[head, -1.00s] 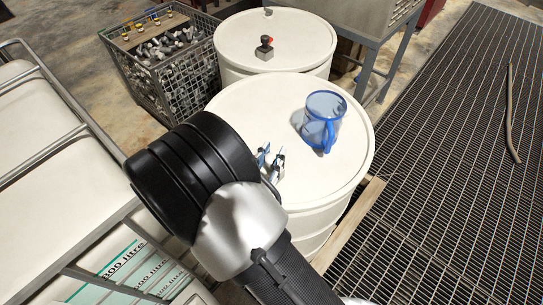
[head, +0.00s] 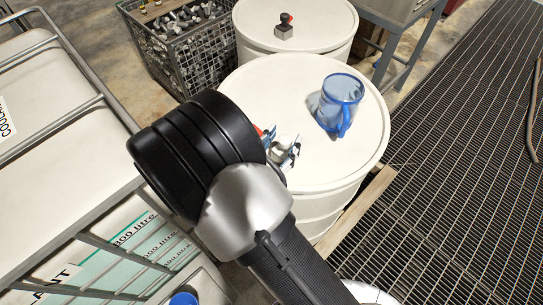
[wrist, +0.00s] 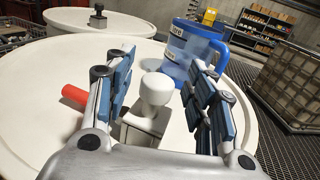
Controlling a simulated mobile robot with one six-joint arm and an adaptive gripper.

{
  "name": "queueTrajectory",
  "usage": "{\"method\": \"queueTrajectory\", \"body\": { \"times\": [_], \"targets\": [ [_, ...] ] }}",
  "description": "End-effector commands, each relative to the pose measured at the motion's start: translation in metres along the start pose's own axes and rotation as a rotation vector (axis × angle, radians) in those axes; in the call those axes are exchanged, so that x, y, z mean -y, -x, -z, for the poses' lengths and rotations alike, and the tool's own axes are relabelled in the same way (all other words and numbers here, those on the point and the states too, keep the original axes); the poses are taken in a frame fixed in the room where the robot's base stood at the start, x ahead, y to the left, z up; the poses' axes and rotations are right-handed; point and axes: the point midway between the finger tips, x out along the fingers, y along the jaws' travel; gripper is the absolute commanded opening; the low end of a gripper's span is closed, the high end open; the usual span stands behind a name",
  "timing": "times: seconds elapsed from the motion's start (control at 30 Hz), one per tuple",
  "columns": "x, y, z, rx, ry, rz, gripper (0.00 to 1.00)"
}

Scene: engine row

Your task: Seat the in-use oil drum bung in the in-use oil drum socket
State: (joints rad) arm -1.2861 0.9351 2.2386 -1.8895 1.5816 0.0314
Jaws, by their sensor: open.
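A pale block with a rounded white knob on top (wrist: 153,108) stands upright on the near white drum's lid (wrist: 40,68). It is the likely bung, though no label shows. A red cylinder (wrist: 75,94) lies low just left of it, partly behind my left finger. My gripper (wrist: 160,75) is open, with one blue-padded finger on each side of the knob. I cannot tell whether a finger touches it. In the head view my gripper (head: 284,150) is over the left part of the near lid, partly hidden by my wrist. I cannot make out a socket.
A blue clear jug (head: 341,103) stands on the near drum, right of my gripper. A second white drum (head: 325,40) behind bears a grey block with a dark knob (head: 284,27). A wire crate of metal parts (head: 185,50) and a caged tank (head: 60,130) stand left.

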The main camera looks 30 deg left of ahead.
Motion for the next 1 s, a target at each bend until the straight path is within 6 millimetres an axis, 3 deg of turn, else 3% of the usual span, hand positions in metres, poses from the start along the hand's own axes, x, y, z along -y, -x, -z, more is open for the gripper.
{"method": "queueTrajectory", "body": {
  "times": [0.3, 0.5, 1.0],
  "targets": [
    [-0.002, 0.069, 0.000, 0.000, 0.001, -0.008, 0.50],
    [-0.001, 0.097, 0.000, 0.000, 0.001, -0.004, 0.50],
    [0.000, 0.105, 0.000, 0.000, 0.001, 0.000, 0.50]
  ]
}}
